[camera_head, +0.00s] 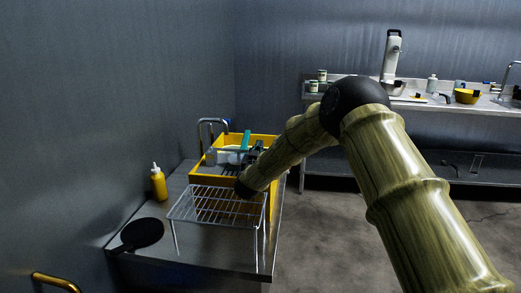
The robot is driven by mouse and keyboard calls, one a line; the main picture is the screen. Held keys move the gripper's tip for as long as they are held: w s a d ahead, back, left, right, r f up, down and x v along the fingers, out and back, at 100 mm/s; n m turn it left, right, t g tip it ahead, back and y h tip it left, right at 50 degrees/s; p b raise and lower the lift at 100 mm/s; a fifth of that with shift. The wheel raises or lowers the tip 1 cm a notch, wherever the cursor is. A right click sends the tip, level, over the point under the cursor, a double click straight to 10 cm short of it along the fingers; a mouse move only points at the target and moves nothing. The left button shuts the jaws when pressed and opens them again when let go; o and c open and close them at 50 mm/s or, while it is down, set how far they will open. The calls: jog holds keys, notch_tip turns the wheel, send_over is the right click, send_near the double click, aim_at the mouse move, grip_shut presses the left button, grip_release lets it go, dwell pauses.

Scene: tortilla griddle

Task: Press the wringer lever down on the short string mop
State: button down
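My arm reaches from the lower right to the counter at the left, and its dark wrist end (244,188) is at the near side of a yellow bin (272,205), by a wire rack. I cannot make out my gripper's fingers against the clutter there, nor whether they hold anything. I cannot pick out a short string mop or its wringer lever for certain. In the yellow bin are pale and dark items and a teal upright piece (246,140); they are small and partly hidden.
The wire rack (205,205) stands at the front of the steel counter (205,250). A yellow squeeze bottle (159,184) and a black round pan (142,233) are left of it. A cluttered sink counter (425,103) runs along the back wall. The floor between is clear.

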jog(key=shift+s+f, duration=0.1)
jog(key=shift+f, duration=0.2)
notch_tip(320, 180, up, 5)
jog(key=s+p, duration=0.2)
jog(key=p, duration=0.1)
jog(key=b+v, duration=0.1)
jog(key=v, duration=0.8)
jog(key=shift+a+f, duration=0.2)
jog(key=shift+f, duration=0.2)
jog(key=shift+s+r, duration=0.1)
jog(key=shift+s, duration=0.05)
